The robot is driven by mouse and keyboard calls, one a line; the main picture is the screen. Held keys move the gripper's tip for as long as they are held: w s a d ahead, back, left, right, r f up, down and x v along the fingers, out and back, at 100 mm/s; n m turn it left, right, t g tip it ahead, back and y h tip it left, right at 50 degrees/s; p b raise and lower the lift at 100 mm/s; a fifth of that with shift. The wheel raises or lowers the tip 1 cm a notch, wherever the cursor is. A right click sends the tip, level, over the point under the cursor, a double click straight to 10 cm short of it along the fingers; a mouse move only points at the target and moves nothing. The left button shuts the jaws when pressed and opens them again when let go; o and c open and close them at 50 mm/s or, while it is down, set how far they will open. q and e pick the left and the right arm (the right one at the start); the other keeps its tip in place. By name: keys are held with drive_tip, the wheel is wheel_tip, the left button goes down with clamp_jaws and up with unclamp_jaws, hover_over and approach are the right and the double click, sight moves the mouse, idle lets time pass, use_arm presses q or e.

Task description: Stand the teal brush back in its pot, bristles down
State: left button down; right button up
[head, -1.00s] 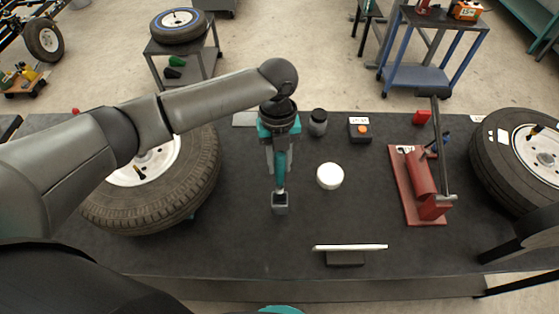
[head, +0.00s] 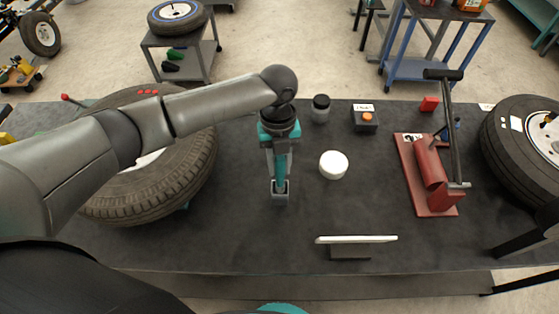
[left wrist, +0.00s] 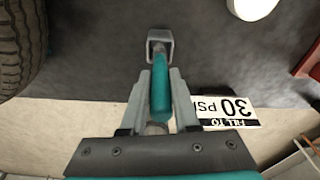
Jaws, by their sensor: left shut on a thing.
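My left gripper (head: 280,172) points down over the table, shut on the teal brush (head: 281,177), with a grey finger on each side. The brush also shows between the fingers in the left wrist view (left wrist: 159,85), with a pale grey part near the palm. No bristles show clearly. My right gripper is out of view.
On the black table (head: 230,240) a tyre (head: 150,205) lies to the left. A white puck (head: 333,165), a dark jar (head: 320,108) and a red press (head: 428,180) are to the right. A white sign (left wrist: 228,111) stands nearer me.

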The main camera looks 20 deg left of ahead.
use_arm(q)
drive_tip(key=shift+f, duration=0.55)
drive_tip(key=c, duration=0.6)
unclamp_jaws()
drive_tip(key=shift+r, duration=0.15)
drive_tip(key=r, duration=0.5)
drive_tip(key=w+r, duration=0.1)
drive_tip(key=r, duration=0.9)
drive_tip(key=shift+w+a, duration=0.35)
drive_tip(key=shift+f, duration=0.1)
